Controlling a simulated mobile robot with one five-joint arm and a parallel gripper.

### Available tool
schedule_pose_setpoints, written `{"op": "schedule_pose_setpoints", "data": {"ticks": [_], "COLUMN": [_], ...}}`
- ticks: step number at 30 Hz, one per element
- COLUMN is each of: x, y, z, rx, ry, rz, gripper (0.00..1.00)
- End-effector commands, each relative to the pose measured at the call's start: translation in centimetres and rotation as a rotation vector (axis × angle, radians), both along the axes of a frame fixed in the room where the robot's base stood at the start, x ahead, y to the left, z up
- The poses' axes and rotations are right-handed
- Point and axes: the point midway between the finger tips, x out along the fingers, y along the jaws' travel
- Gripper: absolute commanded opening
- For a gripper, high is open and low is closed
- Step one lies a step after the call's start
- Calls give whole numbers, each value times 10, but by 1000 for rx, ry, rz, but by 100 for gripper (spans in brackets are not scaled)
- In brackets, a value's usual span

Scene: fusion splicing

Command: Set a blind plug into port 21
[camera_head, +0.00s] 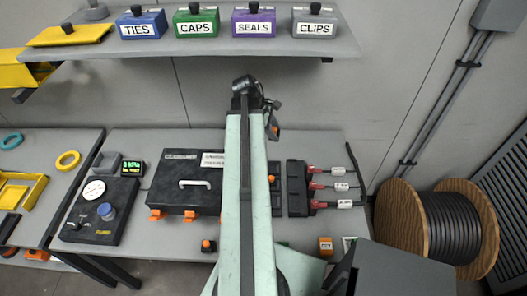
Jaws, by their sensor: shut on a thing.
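My arm rises up the middle of the view, and my gripper (272,112) hangs at its far end, above the back of the bench. It is small and dark here and is shut on a small dark thing with an orange part (276,131). I cannot tell for sure that this is a blind plug. A black case (182,170) with a white handle and orange latches lies on the bench left of my arm. My arm hides its right part. No port number 21 can be read in this view.
A black block (297,190) with red-ended, tagged cables stands right of my arm. A gauge unit (88,228) is at the left. A shelf (345,42) holds labelled boxes above. A cable reel (400,225) stands on the right. Small orange items lie near the bench front.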

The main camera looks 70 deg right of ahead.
Motion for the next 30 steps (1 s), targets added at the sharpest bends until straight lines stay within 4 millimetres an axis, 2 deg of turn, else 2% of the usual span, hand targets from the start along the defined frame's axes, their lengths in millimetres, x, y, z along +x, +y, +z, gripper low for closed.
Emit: {"op": "schedule_pose_setpoints", "data": {"ticks": [3, 5, 12, 16, 19, 25, 30], "x": [5, 7, 11, 11, 12, 12, 12], "y": [1, 2, 1, 1, 2, 2, 2], "z": [-1, -10, -97, -127, -135, -132, -141], "rx": [1, 5, 69, 103, 117, 121, 121], "ry": [0, 1, 14, 20, 22, 23, 23], "rz": [10, 18, 116, 166, 186, 194, 193], "gripper": [0, 0, 0, 0, 0, 0, 0]}}
